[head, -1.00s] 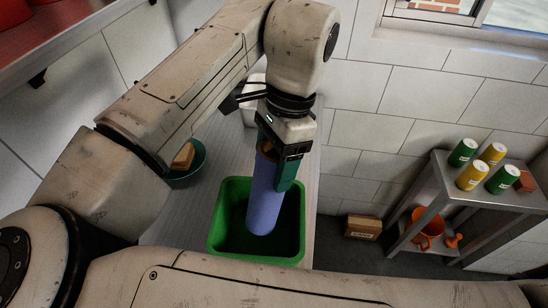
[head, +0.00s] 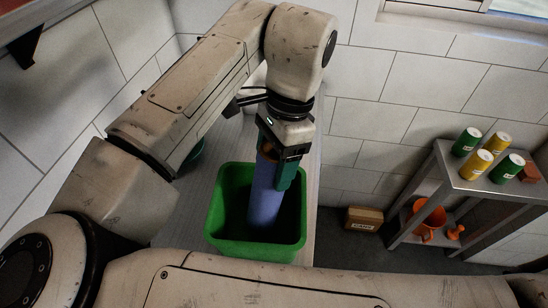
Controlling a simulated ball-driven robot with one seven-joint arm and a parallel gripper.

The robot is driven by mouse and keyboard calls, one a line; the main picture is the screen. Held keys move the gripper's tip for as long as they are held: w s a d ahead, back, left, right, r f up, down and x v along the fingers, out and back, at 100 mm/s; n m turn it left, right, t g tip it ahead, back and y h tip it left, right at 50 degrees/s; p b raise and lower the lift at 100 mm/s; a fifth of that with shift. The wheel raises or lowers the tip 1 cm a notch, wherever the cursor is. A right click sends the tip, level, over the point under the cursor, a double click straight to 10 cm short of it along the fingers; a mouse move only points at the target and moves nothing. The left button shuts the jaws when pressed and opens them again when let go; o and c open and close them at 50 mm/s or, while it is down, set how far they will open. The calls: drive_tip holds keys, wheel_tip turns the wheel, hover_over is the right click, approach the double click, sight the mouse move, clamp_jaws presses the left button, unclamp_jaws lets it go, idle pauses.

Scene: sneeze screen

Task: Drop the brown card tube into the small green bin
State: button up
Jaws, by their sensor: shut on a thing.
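The small green bin (head: 225,248) stands on the counter below my arm, its open top facing up. My gripper (head: 276,166) points down over the bin, with teal fingers shut on a blue-violet tube (head: 264,198). A brown part shows at the tube's upper end, by the fingers. The tube looks blue rather than brown. It hangs nearly upright, and its lower part shows inside the bin's outline. I cannot tell whether its lower end touches the dark bin floor.
The pale counter (head: 314,190) ends just right of the bin. At right, a grey metal shelf (head: 440,172) holds green and yellow cans (head: 480,164) and an orange watering can (head: 428,218). A cardboard box (head: 364,218) sits on the floor.

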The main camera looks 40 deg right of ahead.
drive_tip(key=shift+d+b+x, duration=0.2)
drive_tip(key=shift+b+x, duration=0.25)
drive_tip(key=shift+x, duration=0.4)
drive_tip(key=shift+f, duration=0.1)
drive_tip(key=o, duration=1.4)
drive_tip(key=shift+c, duration=0.2)
drive_tip(key=v, duration=1.1)
drive_tip(key=shift+f, duration=0.1)
